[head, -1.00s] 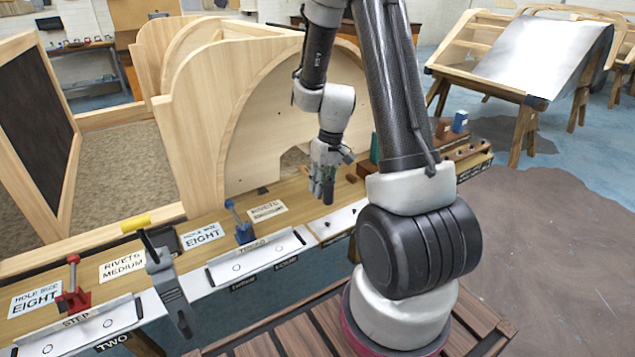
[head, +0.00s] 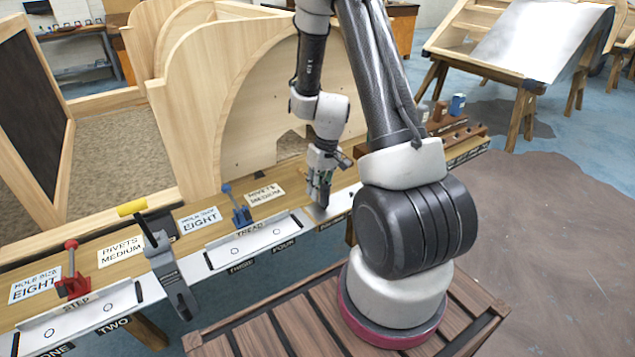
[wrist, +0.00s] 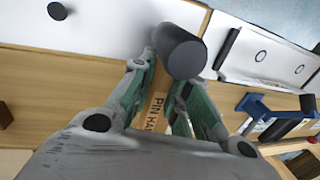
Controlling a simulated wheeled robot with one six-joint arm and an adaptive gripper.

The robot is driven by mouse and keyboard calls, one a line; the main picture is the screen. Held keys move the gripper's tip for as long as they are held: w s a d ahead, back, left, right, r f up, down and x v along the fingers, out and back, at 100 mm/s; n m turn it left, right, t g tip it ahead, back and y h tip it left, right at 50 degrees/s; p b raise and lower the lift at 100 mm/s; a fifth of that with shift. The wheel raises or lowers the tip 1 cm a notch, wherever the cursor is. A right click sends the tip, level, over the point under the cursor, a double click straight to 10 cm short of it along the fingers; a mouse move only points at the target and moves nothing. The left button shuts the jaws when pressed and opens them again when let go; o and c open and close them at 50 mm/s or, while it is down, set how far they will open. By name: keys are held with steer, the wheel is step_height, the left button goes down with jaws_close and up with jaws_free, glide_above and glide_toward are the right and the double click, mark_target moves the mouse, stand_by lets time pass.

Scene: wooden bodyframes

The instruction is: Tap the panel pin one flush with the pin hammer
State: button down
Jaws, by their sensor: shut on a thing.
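My gripper (wrist: 160,85) is shut on the wooden handle of the pin hammer (wrist: 157,108), whose label reads "PIN HA" before it is cut off. The dark round hammer head (wrist: 181,52) sits just beyond the fingertips. A dark round pin head (wrist: 57,11) shows on the white surface at the top left of the wrist view, apart from the hammer. I cannot tell which pin it is. The surface under the hammer head is hidden.
A grey and yellow clamp (head: 160,258) and a red clamp (head: 72,274) stand farther left. A tall wooden frame (head: 190,130) rises behind the bench. A rack (head: 455,133) stands right.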

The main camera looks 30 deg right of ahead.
steer(key=shift+f, duration=0.4)
steer(key=shift+r, duration=2.6)
step_height(320, 180, up, 3)
steer(key=shift+r, duration=0.1)
steer(key=shift+f, duration=2.8)
